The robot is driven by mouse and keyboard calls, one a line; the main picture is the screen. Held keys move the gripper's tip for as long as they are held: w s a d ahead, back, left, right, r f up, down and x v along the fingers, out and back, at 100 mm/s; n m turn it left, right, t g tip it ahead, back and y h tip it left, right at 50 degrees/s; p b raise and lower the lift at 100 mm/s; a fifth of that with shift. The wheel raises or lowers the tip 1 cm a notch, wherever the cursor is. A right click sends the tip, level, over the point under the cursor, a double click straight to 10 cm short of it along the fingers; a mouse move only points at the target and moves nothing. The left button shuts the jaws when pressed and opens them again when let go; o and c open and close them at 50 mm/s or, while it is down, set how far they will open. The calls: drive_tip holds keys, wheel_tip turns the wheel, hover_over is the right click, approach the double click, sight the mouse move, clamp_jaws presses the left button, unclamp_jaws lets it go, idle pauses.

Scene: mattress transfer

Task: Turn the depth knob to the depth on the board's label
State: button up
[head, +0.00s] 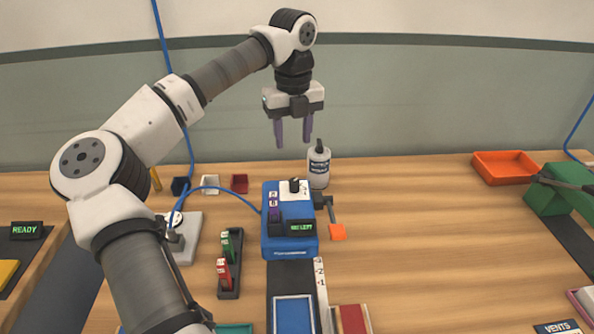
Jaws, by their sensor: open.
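A blue machine (274,246) stands on the table near the middle of the head view. A black knob (294,185) sits on a white dial plate on its top; its setting is too small to read. A small screen (300,226) on the machine shows green text that I cannot read surely. A blue board with a pale border (293,316) lies in front of the machine, cut off by the lower edge; I see no readable depth label on it. My gripper (293,143) is open and empty, pointing down, well above the knob and apart from it.
A white bottle (319,170) stands right behind the machine. A crank with an orange end (337,232) sticks out at its right. A black holder (229,290) with green and red pieces stands left. A blue cable runs to the machine. The table's right middle is clear.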

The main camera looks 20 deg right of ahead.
sight(294, 181)
wheel_tip(294, 181, down, 12)
drive_tip(key=p, duration=0.2)
drive_tip(key=shift+r+p, duration=0.15)
drive_tip(key=shift+p, duration=0.2)
drive_tip(key=shift+c, duration=0.2)
drive_tip(key=c, duration=0.9)
